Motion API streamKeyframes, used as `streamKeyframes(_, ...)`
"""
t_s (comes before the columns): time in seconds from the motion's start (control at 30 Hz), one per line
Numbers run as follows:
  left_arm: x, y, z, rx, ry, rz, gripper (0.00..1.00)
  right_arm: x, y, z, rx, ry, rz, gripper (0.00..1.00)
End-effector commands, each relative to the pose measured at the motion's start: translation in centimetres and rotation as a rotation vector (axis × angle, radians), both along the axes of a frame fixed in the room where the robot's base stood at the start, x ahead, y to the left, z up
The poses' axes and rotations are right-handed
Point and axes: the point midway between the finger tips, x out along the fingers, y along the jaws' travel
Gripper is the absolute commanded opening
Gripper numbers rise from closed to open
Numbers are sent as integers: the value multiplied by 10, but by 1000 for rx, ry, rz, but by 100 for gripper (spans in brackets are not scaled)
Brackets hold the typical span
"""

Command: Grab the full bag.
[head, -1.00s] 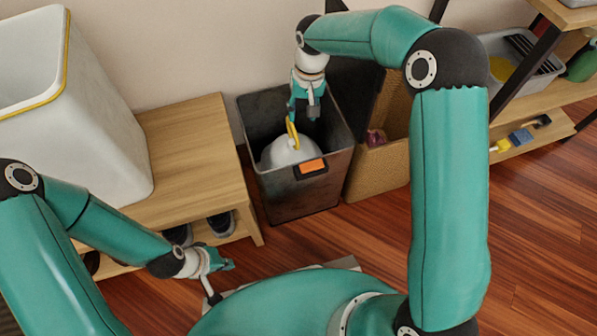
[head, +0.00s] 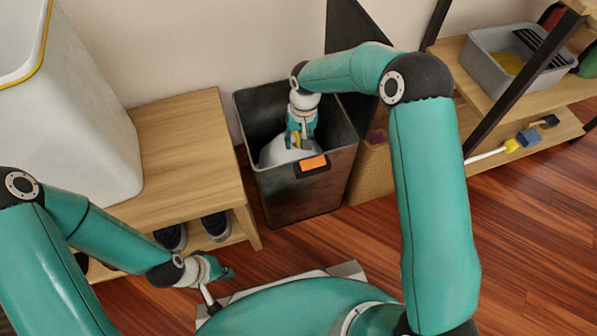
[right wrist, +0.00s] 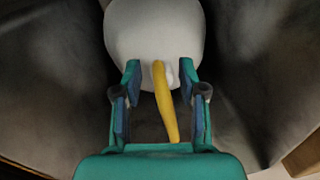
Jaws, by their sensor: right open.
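A full white bag (head: 281,152) sits inside the dark bin (head: 315,193), which has an orange label on its front. In the right wrist view the bag (right wrist: 152,35) is round and pale, with a yellow strap (right wrist: 165,102) standing up from it. My right gripper (head: 299,141) is down inside the bin mouth. In the right wrist view its fingers (right wrist: 162,88) are apart on either side of the yellow strap, with visible gaps. My left gripper (head: 222,270) is low at the left, away from the bin; its finger opening is unclear.
A wooden bench (head: 188,130) with shoes below stands left of the bin, bearing a large white bin (head: 70,120). A shelf with a grey tub (head: 481,58) is farther right. The wood floor in front is free.

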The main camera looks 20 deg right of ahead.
Motion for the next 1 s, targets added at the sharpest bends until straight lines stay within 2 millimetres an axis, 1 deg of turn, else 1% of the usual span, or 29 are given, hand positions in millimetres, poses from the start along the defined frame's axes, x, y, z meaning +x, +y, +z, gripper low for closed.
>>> streamKeyframes(0.03,0,0,-4,0,0,0,0,0,0,-6,0,0,0,41)
streamKeyframes(0.07,0,0,-4,0,0,0,0,0,0,-7,0,-1,0,41)
streamKeyframes(0.27,0,0,-2,0,0,0,0,0,0,-6,0,-1,0,41)
streamKeyframes(0.3,0,0,-2,0,0,0,0,0,0,-6,0,-1,0,38)
streamKeyframes(0.37,0,0,-2,0,0,0,0,0,0,-6,0,-1,0,28)
streamKeyframes(0.4,0,0,-2,0,0,0,0,0,0,-6,0,-1,0,21)
streamKeyframes(0.53,0,0,-2,0,-1,0,0,0,0,-6,0,-1,0,0)
streamKeyframes(0.87,0,0,-2,0,0,0,0,0,0,-5,0,-2,-1,0)
streamKeyframes(0.9,0,0,-2,0,0,0,0,3,0,-2,1,-10,-2,0)
streamKeyframes(1.0,0,0,-2,0,0,0,0,3,0,-2,1,-10,-2,0)
